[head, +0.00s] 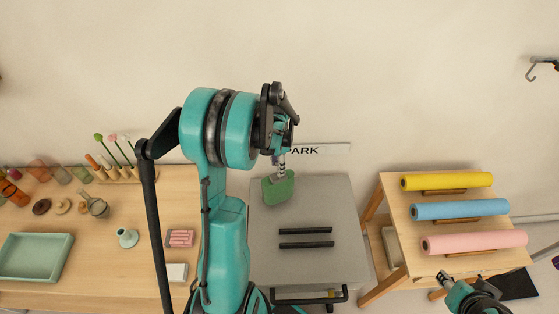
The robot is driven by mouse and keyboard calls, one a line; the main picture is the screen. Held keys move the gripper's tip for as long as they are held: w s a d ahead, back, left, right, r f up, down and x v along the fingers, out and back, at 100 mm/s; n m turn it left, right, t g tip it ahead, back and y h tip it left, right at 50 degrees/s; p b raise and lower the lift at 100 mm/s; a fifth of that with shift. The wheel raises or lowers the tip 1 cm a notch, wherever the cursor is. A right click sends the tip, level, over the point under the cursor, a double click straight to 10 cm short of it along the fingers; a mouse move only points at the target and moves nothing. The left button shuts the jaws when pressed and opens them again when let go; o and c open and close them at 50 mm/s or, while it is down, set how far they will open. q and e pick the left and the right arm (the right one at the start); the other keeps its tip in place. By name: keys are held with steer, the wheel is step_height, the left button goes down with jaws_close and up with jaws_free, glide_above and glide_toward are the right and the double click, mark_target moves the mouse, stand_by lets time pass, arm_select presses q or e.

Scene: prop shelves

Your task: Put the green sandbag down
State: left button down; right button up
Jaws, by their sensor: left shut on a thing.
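The green sandbag (271,191) hangs below my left gripper (281,160), over the back left part of the grey cart top (320,205). My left gripper is shut on the sandbag at its upper end. The arm partly hides the gripper's fingers. I cannot tell whether the sandbag touches the surface beneath it. My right gripper (460,281) is at the lower right, in front of the pink roll; its fingers are small and I cannot tell if they are open.
Two dark bars (306,238) lie on the cart top. A wooden table (100,215) with a green tray (34,257), vases and small items stands left. A wooden rack (400,235) with yellow, blue and pink rolls stands right. The cart top's right side is clear.

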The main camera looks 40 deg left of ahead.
mark_target(278, 182)
arm_select(q)
step_height(278, 182, down, 2)
steer(key=shift+f, duration=0.15)
steer(key=c, duration=1)
jaws_free()
